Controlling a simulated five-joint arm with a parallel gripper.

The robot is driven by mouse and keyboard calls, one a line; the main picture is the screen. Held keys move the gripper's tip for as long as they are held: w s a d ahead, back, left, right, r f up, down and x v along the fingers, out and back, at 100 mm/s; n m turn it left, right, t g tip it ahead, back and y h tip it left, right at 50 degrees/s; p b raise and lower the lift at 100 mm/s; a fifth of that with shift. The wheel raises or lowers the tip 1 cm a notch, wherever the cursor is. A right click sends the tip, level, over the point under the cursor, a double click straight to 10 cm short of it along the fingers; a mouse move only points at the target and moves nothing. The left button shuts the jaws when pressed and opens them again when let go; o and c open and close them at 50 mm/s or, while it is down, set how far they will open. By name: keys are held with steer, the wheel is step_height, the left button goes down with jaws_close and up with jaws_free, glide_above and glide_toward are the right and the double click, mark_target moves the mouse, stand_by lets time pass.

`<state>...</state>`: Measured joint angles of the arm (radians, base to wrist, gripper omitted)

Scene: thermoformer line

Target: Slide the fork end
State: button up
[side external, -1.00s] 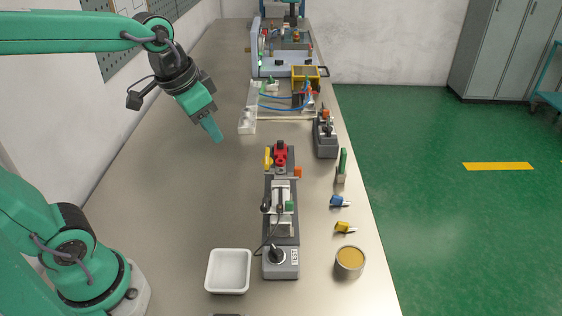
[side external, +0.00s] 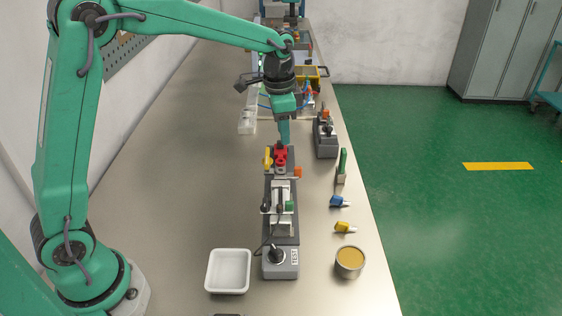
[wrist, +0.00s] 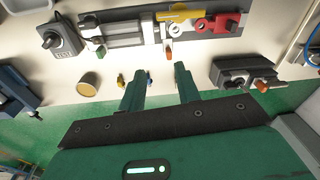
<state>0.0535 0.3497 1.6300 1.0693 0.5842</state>
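The red part with a forked shape (side external: 281,158) sits at the far end of the grey test fixture (side external: 281,228); I take it as the fork end. It also shows in the wrist view (wrist: 224,22), at the upper right on the fixture. My gripper (side external: 284,143) points down over the fixture's far end, close to the red part. Contact cannot be told from the side. In the wrist view my gripper (wrist: 157,74) has its two fingers well apart with nothing between them. A yellow lever (side external: 267,158) stands left of the red part.
An orange knob (side external: 297,172) juts from the fixture's right side. A second grey device (side external: 326,144) stands to the right. A white tray (side external: 228,271) and a round tin (side external: 350,262) flank the near end. The table's left side is clear.

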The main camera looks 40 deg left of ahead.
steer(key=m+g, duration=0.1)
steer(key=m, duration=0.1)
glide_above(298, 167)
step_height(298, 167, down, 6)
steer(key=shift+d+f, duration=0.1)
steer(key=shift+f, duration=0.15)
steer(key=shift+f, duration=3.9)
jaws_close()
